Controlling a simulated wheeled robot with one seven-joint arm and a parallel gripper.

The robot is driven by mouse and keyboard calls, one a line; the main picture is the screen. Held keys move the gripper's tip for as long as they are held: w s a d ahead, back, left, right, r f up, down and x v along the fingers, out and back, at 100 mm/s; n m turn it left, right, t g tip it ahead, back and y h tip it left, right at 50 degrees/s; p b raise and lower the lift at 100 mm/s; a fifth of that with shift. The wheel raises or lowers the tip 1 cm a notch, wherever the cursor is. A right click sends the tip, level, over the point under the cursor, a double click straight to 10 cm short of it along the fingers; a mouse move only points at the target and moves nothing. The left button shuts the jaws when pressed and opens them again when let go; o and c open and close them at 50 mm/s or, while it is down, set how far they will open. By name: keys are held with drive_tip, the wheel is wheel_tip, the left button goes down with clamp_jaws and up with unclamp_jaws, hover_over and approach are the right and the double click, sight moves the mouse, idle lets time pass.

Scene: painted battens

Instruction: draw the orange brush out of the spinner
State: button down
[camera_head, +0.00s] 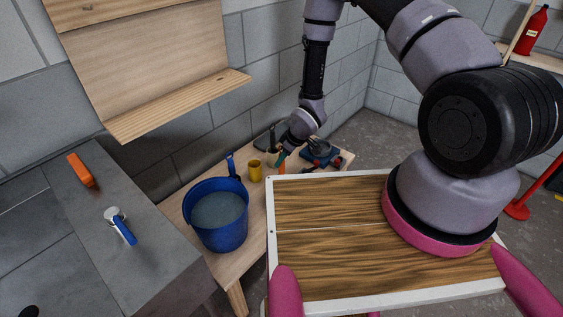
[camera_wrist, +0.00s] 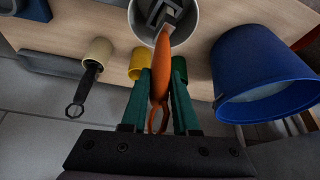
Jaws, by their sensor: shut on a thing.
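The orange brush (camera_wrist: 160,75) stands between the two green fingers of my gripper (camera_wrist: 158,95) in the wrist view. The fingers are shut on its handle, and the looped handle end points towards my wrist. Its far end reaches over the rim of a pale round container with grey metal parts inside, which looks like the spinner (camera_wrist: 191,28). I cannot tell how deep the brush sits in it. In the head view my gripper (camera_head: 282,157) is low over the wooden table, and a little orange shows below it. The spinner is not clear there.
A blue bucket (camera_head: 233,233) of water and a yellow cup (camera_head: 255,172) stand left of my gripper. A blue tool (camera_head: 320,157) lies to its right. A wooden shelf (camera_head: 180,105) juts from the wall.

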drive_tip(key=shift+r, duration=2.15)
